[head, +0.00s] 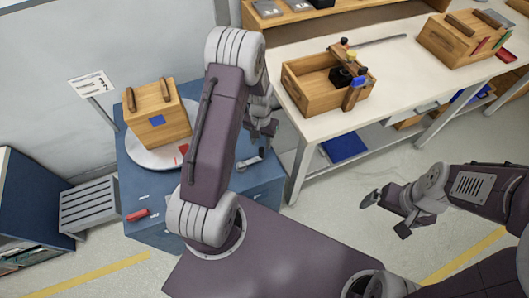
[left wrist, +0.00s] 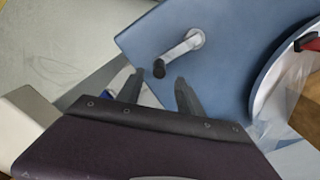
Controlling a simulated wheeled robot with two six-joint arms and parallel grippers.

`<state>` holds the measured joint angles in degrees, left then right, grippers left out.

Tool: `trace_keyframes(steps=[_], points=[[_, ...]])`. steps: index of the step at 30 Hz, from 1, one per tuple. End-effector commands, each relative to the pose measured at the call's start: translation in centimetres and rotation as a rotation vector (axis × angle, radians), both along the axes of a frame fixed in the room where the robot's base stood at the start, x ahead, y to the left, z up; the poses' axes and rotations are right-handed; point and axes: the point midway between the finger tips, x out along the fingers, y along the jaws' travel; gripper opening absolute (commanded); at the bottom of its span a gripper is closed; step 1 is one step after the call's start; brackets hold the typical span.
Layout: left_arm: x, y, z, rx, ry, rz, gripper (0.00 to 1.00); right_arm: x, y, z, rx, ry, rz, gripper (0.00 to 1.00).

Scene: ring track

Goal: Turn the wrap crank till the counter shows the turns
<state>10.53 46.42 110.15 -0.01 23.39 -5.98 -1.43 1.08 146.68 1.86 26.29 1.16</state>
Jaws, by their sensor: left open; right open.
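The crank has a silver arm and black knob on the blue wrapping stand (head: 262,185). In the left wrist view the crank (left wrist: 186,46) lies just beyond my left fingertips, its knob closest to them. In the head view the crank (head: 250,161) shows beside my left arm. My left gripper (head: 262,128) is open, also in the left wrist view (left wrist: 159,78), with nothing between its fingers. A wooden crate (head: 157,112) with a blue patch sits on the pale turntable (head: 150,158). A white placard (head: 92,84) has dark print, too small to read surely. No counter reading is legible. My right gripper (head: 384,214) is open and empty.
A red object (head: 137,215) lies on the stand's front left. A white table (head: 400,85) at the right bears an open wooden box (head: 305,92) and a closed crate (head: 455,42). A slatted grey unit (head: 88,206) stands at the left. Floor around my right gripper is clear.

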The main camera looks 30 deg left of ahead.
Motion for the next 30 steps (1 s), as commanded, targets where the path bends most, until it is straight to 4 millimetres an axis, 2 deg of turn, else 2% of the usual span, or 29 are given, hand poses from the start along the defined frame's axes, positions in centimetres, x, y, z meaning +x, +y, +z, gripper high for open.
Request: trace_keyframes(steps=[6,10,15,22,24,27,30], points=[[-0.1,-0.1,-4.8,-0.001,0.005,-0.001,0.43,0.0,0.0,-0.6,0.000,0.000,0.000,0.96],[-0.1,-0.1,-6.9,0.000,0.003,-0.001,0.43,0.0,0.0,-0.7,0.000,0.000,0.000,0.96],[-0.1,-0.1,-8.2,0.000,0.002,-0.001,0.43,0.0,0.0,-0.8,0.000,0.000,0.000,0.96],[0.0,-0.1,-8.2,0.000,0.001,-0.001,0.43,0.0,0.0,-0.8,0.000,0.000,0.000,0.96],[0.0,-0.1,-8.2,0.000,0.001,-0.001,0.24,0.0,0.0,-0.8,0.000,0.000,0.000,0.96],[0.0,-0.1,-8.2,0.000,0.001,-0.001,0.00,0.0,0.0,-0.8,0.000,0.000,0.000,0.96],[0.0,-0.1,-8.2,0.000,0.001,-0.001,0.00,0.0,0.0,-0.8,0.000,0.000,0.000,0.96]])
